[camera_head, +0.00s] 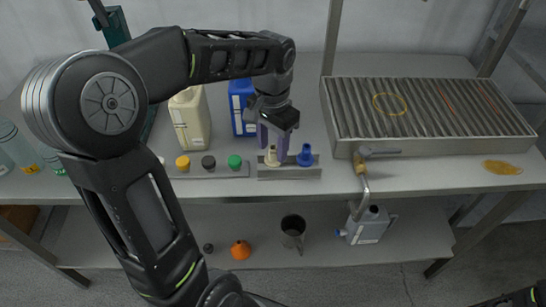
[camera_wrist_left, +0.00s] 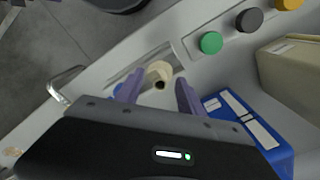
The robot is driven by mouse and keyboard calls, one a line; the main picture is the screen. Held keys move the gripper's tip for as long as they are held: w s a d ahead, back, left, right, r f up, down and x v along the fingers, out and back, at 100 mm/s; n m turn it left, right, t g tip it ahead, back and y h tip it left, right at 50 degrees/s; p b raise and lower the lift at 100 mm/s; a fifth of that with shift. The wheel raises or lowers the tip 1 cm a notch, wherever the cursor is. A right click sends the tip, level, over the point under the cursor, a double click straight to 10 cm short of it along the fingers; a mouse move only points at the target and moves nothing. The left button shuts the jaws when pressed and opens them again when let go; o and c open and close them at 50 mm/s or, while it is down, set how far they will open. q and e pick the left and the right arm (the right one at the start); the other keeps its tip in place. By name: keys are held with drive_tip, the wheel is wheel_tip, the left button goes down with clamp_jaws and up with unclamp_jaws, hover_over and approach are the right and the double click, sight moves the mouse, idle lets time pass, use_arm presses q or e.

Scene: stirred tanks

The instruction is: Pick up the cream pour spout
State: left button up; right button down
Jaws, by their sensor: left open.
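The cream pour spout (camera_head: 271,158) stands upright in the small grey rack (camera_head: 290,173) near the front edge of the upper bench. It also shows in the left wrist view (camera_wrist_left: 159,71), with its dark opening facing the camera. My left gripper (camera_head: 273,147) points down over it, its purple fingers open. In the left wrist view the fingers (camera_wrist_left: 158,88) are on either side of the spout, with gaps visible. I cannot tell whether they touch it. A blue pour spout (camera_head: 305,156) stands just right of the cream one, close to a finger. My right gripper is out of view.
Yellow, black and green caps (camera_head: 235,162) sit on a strip to the left. A cream canister (camera_head: 191,122) and a blue canister (camera_head: 239,108) stand behind. A ribbed metal tray (camera_head: 430,110) fills the right side.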

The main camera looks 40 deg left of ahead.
use_arm(q)
drive_tip(key=shift+f, duration=0.95)
clamp_jaws()
